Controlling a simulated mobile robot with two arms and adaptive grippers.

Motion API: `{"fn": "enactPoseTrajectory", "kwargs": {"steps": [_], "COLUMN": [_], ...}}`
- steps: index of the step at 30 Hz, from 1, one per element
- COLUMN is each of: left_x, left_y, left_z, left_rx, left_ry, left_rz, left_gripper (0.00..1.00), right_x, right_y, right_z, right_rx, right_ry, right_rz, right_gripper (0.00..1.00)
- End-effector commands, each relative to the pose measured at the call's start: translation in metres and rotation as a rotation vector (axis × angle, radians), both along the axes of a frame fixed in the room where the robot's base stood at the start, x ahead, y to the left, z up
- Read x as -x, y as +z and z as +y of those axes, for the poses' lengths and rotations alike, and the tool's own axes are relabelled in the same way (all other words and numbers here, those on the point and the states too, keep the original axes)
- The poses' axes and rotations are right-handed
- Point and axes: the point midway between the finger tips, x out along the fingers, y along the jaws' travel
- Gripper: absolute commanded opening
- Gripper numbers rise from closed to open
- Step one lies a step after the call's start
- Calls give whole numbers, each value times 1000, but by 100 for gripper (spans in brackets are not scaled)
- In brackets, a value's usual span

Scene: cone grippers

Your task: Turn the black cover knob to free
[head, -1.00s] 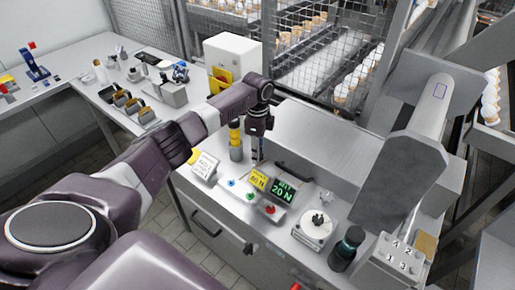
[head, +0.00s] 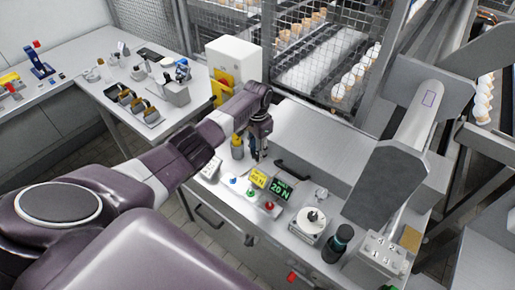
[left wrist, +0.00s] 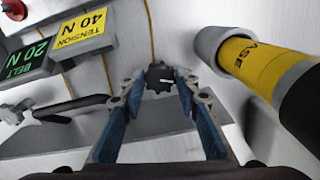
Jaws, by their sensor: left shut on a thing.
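The black cover knob (left wrist: 160,77) shows in the left wrist view as a small dark lobed knob with a light mark, on a pale metal face. My left gripper (left wrist: 162,84) has its two blue-sided fingers closed on either side of it. In the head view my left gripper (head: 257,155) points down at the back of the metal bench, behind the signs; its fingers hide the knob there. I cannot read the knob's marked position. My right gripper is not in view.
A yellow and black cylinder (left wrist: 245,60) stands close to the right of the fingers. A black handle (head: 293,170) and the yellow "40 N" (head: 258,179) and green "20 N" (head: 281,190) signs are nearby. A white round dial (head: 311,221) and dark jar (head: 338,243) stand farther right.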

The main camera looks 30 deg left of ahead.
Motion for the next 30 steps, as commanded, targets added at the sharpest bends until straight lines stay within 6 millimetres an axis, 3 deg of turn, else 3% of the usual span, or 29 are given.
{"fn": "enactPoseTrajectory", "kwargs": {"steps": [15, 30], "left_x": [-1, -1], "left_y": [2, 1], "left_z": [0, 1], "left_rx": [-1, -2], "left_ry": [345, 414], "left_rz": [-1, -3], "left_gripper": [5, 5], "right_x": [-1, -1], "right_y": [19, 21], "right_z": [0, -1], "right_rx": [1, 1], "right_ry": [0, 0], "right_rz": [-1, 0], "right_gripper": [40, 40]}}
